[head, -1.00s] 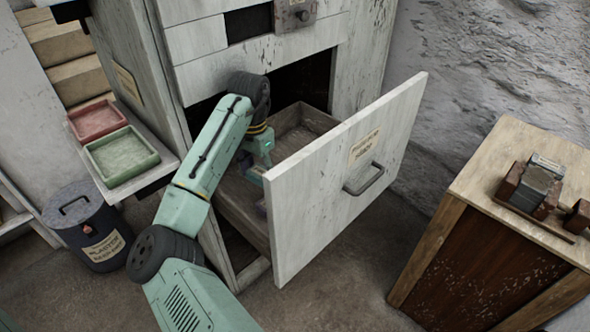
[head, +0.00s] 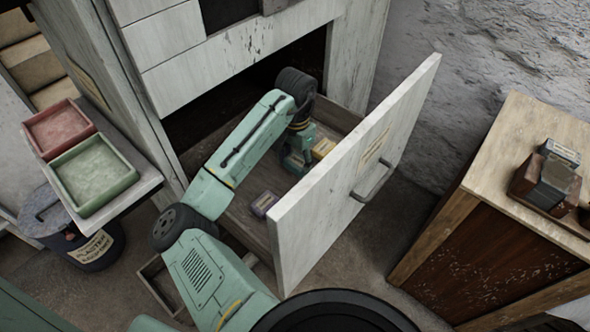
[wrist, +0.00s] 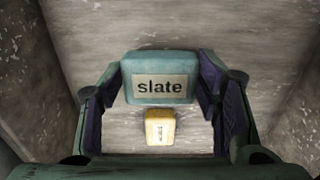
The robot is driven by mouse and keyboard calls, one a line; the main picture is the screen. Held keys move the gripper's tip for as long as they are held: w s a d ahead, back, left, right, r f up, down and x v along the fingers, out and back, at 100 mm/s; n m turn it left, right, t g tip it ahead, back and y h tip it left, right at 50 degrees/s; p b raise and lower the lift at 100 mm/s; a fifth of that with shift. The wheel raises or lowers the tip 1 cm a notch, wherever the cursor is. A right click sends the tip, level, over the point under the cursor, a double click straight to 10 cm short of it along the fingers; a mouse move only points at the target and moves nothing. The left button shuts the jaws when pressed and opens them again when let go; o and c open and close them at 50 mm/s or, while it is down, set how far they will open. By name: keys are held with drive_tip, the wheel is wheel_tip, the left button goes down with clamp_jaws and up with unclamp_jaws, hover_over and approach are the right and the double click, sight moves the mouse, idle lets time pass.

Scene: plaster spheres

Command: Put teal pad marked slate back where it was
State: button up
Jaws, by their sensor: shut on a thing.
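The teal pad (wrist: 160,60) shows in the wrist view with a label reading "slate". It sits between the two fingers of my gripper (wrist: 160,83), which is shut on it. In the head view my gripper (head: 295,161) reaches down inside the open drawer (head: 352,170), towards its far right part. The pad is hard to tell from the gripper there. Whether the pad touches the drawer floor cannot be told. A yellow pad (wrist: 160,127) lies on the drawer floor; it also shows beside the gripper in the head view (head: 323,148).
A purple pad (head: 263,204) lies in the drawer near its front. The tall drawer front and side walls bound the space. Red (head: 60,128) and green (head: 93,172) trays sit on a shelf at left. A wooden cabinet (head: 480,200) stands at right.

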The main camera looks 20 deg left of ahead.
sight(295, 180)
drive_tip(key=shift+f+p, duration=0.3)
drive_tip(key=shift+f, duration=2.25)
drive_tip(key=o, duration=1.2)
drive_tip(key=shift+f, duration=0.1)
wheel_tip(295, 180, up, 12)
drive_tip(key=shift+r+b, duration=0.15)
drive_tip(key=shift+b, duration=0.4)
